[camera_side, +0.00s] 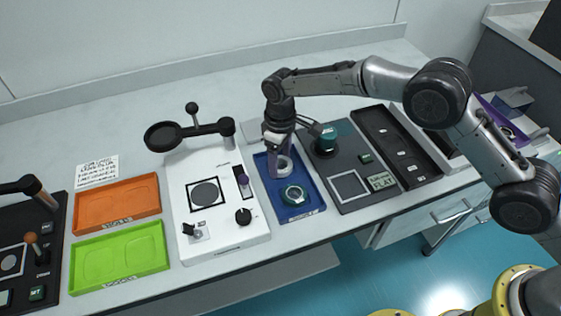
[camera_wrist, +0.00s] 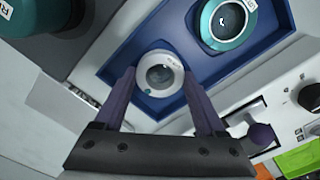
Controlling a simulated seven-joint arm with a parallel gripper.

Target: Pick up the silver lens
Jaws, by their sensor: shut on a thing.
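The silver lens (camera_side: 284,164) is a pale ring-shaped piece at the back part of the blue tray (camera_side: 313,192). In the wrist view the silver lens (camera_wrist: 160,73) sits between the tips of my two purple fingers, with its dark round centre facing the camera. My gripper (camera_side: 279,165) points down over the tray and is shut on the silver lens, one finger on each side. The wrist view also shows my gripper (camera_wrist: 160,80) around it. I cannot tell whether the lens still touches the tray floor.
A teal-ringed lens (camera_side: 293,194) lies in the front part of the same tray. A white device with knobs (camera_side: 225,218) stands left, and a dark panel with a teal knob (camera_side: 327,137) right. Orange (camera_side: 117,203) and green (camera_side: 120,255) trays lie farther left.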

